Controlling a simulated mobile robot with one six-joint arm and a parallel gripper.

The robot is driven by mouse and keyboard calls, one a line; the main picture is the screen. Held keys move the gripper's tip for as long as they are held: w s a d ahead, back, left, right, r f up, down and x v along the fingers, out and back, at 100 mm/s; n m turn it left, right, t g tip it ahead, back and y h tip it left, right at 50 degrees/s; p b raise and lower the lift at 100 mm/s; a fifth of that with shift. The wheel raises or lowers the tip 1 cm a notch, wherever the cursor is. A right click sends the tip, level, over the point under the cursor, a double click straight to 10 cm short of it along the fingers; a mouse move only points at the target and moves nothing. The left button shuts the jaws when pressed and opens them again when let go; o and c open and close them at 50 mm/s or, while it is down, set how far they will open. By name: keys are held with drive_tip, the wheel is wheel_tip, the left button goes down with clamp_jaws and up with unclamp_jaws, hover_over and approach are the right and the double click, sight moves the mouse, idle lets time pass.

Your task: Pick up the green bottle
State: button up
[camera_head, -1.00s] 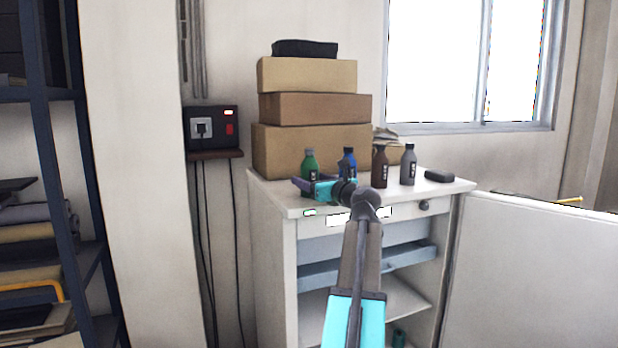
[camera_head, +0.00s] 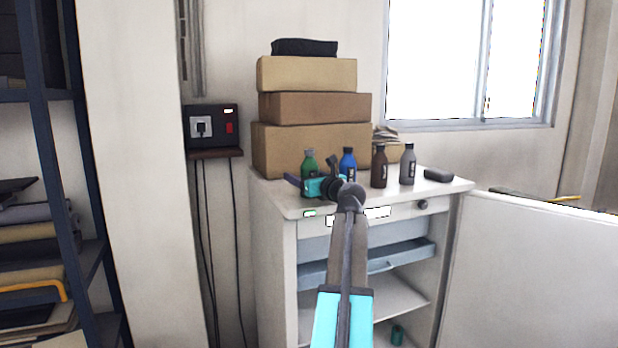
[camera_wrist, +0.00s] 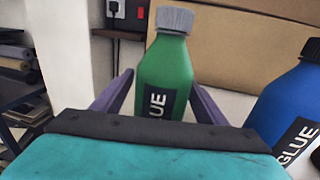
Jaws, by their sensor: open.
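The green bottle (camera_head: 309,164) stands upright on the white cabinet's top (camera_head: 285,203), at the left of a row of bottles. In the wrist view the green bottle (camera_wrist: 166,75), with a grey cap and a GLUE label, stands between my two purple fingers. My gripper (camera_head: 300,184) is open, with one finger on each side of the bottle in the wrist view (camera_wrist: 160,92). A gap shows at the left; the right finger is close to the bottle, and I cannot tell if it touches. My gripper's body hides the bottle's base.
A blue bottle (camera_head: 348,161) stands close to the right of the green one. A brown bottle (camera_head: 379,167) and a grey bottle (camera_head: 407,164) stand further right, with a dark block (camera_head: 438,175). Stacked cardboard boxes (camera_head: 308,107) stand behind.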

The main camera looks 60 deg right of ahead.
idle(0.3)
drive_tip(key=c, duration=1.4)
drive_tip(key=shift+r, duration=0.15)
wheel_tip(320, 180, up, 10)
drive_tip(key=b, duration=0.2)
